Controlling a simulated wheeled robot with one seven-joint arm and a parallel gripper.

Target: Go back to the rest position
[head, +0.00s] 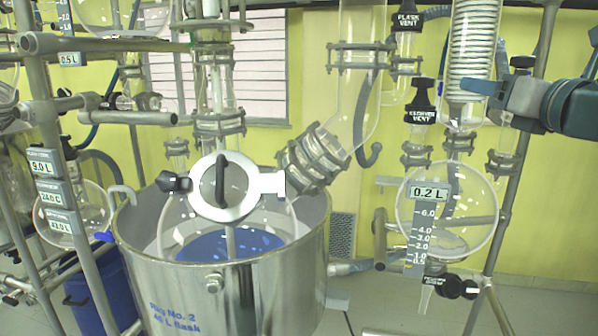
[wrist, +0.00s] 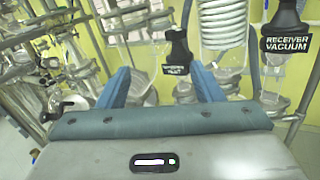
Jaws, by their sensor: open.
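My gripper (head: 482,88) reaches in from the right side of the head view, in front of the coiled condenser. In the wrist view my gripper (wrist: 160,78) shows two blue fingers spread apart with nothing held between them. A black vent valve (wrist: 177,52) with a small label stands beyond the fingers, between them in the picture. In the head view the black receiver vent valve (head: 422,102) is left of the gripper and apart from it. The label text is partly hard to read.
A glass coil condenser (head: 474,40) is close by the gripper. A round receiver flask (head: 470,205) labelled 0.2 L hangs below. A steel vessel (head: 285,285) stands at center. Metal frame poles (head: 520,180) and a receiver vacuum valve (wrist: 287,22) are near the arm.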

